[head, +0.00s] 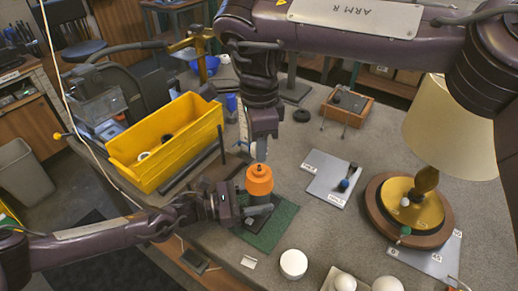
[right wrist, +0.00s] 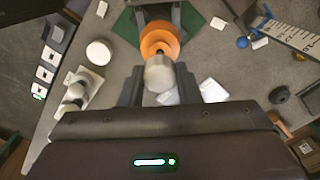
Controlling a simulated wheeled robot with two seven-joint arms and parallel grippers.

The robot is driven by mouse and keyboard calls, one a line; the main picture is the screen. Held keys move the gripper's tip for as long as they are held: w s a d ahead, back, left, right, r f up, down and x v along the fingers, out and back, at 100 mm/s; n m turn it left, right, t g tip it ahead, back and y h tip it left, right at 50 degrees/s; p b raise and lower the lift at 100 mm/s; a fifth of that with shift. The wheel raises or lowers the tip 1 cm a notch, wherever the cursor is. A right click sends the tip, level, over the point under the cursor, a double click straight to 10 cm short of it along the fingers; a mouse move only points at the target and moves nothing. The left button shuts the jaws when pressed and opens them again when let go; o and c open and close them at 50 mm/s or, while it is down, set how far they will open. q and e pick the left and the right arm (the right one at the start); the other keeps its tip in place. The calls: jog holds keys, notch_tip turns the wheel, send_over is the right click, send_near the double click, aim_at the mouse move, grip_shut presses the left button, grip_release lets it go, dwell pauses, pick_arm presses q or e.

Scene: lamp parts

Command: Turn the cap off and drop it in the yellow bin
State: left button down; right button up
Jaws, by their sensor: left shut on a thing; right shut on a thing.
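An orange part (head: 259,181) stands upright above the green mat (head: 283,219); it also shows in the right wrist view (right wrist: 158,41). My left gripper (head: 256,204) comes in from the left and is shut on the grey body just below the orange part. My right gripper (head: 261,150) points down from above, shut on a silver cylindrical cap (right wrist: 159,74), right over the orange part. I cannot tell whether the cap still touches the orange part. The yellow bin (head: 143,172) stands at the left, open at the top, with a white ring and dark items inside.
A grey plate (head: 322,185) with a small blue-tipped part lies to the right. A lamp with a cream shade (head: 447,130) stands on a round wooden base at far right. A white round piece (head: 293,263) and white bulbs are at the front. A dark ring (head: 302,115) lies behind.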

pick_arm(q)
jog(key=c, duration=0.6)
grip_release()
